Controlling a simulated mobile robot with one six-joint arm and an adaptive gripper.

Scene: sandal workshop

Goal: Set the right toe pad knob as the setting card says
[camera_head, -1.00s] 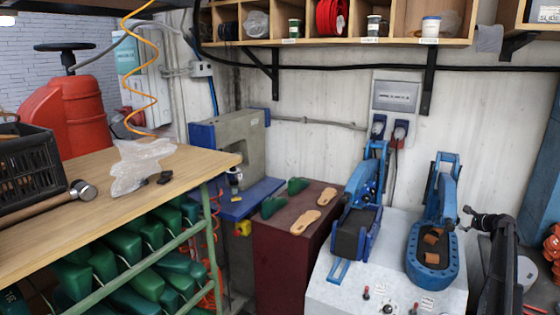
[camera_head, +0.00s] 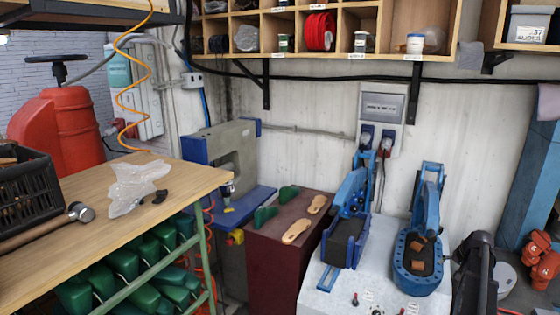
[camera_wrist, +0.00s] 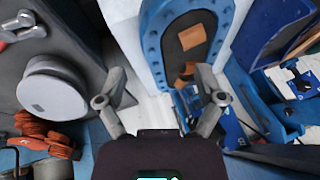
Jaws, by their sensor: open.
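A white-topped press machine (camera_head: 335,284) stands at the lower right in the head view. Its left blue press (camera_head: 345,243) has a dark pad, and its right blue press (camera_head: 418,282) holds brown pieces (camera_head: 417,265). Small dark and red knobs (camera_head: 355,299) show at the bottom edge beside small white labels (camera_head: 370,296); which is the right toe pad knob, and any setting, I cannot read. In the wrist view, my gripper (camera_wrist: 160,80) is open and empty, its fingers apart in front of the right blue press (camera_wrist: 157,48).
A maroon cabinet (camera_head: 268,270) bears sandal soles (camera_head: 297,231) and green forms. A wooden table (camera_head: 190,181) with a black crate (camera_head: 30,190) is at the left.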

